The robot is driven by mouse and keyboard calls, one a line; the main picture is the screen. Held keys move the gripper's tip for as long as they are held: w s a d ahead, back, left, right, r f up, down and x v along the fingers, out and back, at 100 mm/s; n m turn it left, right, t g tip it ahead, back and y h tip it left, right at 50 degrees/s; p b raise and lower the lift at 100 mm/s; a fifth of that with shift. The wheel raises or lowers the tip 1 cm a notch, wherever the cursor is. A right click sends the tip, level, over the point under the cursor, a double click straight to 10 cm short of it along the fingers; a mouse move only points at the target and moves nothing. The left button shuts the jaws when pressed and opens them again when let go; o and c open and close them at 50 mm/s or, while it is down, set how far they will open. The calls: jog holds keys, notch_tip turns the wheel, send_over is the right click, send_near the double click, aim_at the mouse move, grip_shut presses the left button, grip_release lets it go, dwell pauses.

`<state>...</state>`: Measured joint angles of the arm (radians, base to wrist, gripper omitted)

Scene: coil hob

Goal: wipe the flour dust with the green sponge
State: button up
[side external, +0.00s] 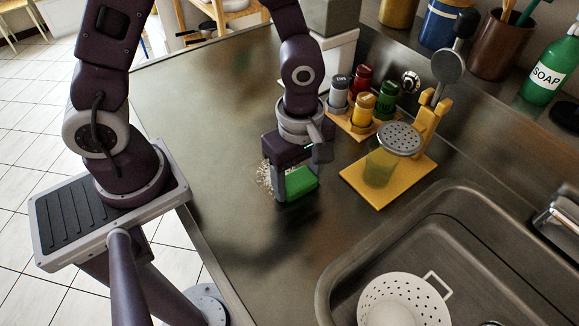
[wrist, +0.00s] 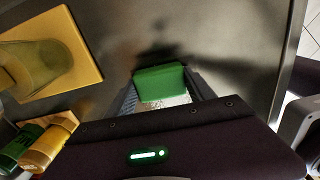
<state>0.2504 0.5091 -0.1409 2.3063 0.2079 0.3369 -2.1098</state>
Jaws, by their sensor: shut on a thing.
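The green sponge (side external: 301,182) is held between the fingers of my gripper (side external: 296,190), low over the steel counter. In the wrist view the sponge (wrist: 160,83) sits between the two fingertips of my gripper (wrist: 163,90). I cannot tell for sure whether its underside touches the counter. The flour dust (side external: 264,176) is a pale speckled patch on the counter around and behind my gripper, partly hidden by it. In the wrist view some of the dust (wrist: 168,102) shows between the fingers, beside the sponge.
Right of my gripper is a yellow board (side external: 388,188) with a glass shaker and upright utensil holder. Behind it stands a wooden rack (side external: 352,124) of spice jars. A sink (side external: 440,240) with a white colander (side external: 405,300) lies at front right. The counter's left part is clear.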

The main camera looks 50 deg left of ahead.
jog(key=shift+d+r, duration=0.2)
jog(key=shift+d, duration=0.65)
jog(key=shift+a+f, duration=0.2)
jog(key=shift+a, duration=0.15)
jog(key=shift+a+f, duration=0.15)
jog(key=shift+a, duration=0.6)
jog(key=shift+a+r, duration=0.2)
jog(key=shift+a, duration=0.75)
jog(key=shift+a+r, duration=0.15)
jog(key=shift+a, duration=0.8)
jog(key=shift+a+f, duration=0.15)
jog(key=shift+a, duration=1.35)
jog(key=shift+a+r, duration=0.2)
jog(key=shift+a, duration=0.55)
jog(key=shift+a+f, duration=0.2)
jog(key=shift+a, duration=0.3)
notch_tip(320, 180, up, 8)
jog(key=shift+f, duration=0.15)
jog(key=shift+d, duration=0.1)
